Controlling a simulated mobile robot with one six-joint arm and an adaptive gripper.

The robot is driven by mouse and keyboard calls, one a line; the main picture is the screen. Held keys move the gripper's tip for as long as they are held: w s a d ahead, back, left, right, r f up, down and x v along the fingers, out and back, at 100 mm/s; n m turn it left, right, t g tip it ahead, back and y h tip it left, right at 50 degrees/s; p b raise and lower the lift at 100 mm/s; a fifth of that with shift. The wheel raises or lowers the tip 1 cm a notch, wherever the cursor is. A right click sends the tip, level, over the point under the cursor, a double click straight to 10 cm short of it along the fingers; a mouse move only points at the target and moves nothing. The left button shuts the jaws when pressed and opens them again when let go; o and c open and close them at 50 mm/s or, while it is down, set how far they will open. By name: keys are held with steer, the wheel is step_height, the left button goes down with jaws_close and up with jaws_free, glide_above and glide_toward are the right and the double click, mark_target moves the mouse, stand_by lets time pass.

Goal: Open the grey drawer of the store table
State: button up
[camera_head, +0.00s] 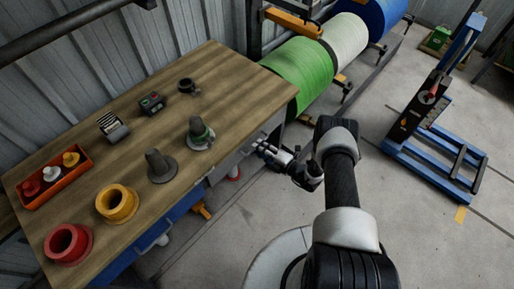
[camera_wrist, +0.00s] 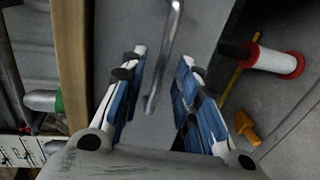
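The store table (camera_head: 140,135) has a wooden top. The grey drawer (camera_head: 228,165) is under its right part, with its front appearing close beneath the table edge. In the wrist view, the grey drawer front (camera_wrist: 205,25) carries a metal bar handle (camera_wrist: 169,45). My gripper (camera_head: 262,148) is at the drawer front. In the wrist view, the fingers of my gripper (camera_wrist: 161,64) are apart, one on each side of the handle. I see gaps between the fingers and the bar. My gripper partly hides the handle in the head view.
A blue drawer (camera_head: 180,213) is left of the grey one.

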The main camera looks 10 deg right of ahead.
steer(key=shift+x, duration=1.2)
steer(key=shift+c, duration=0.4)
jaws_close()
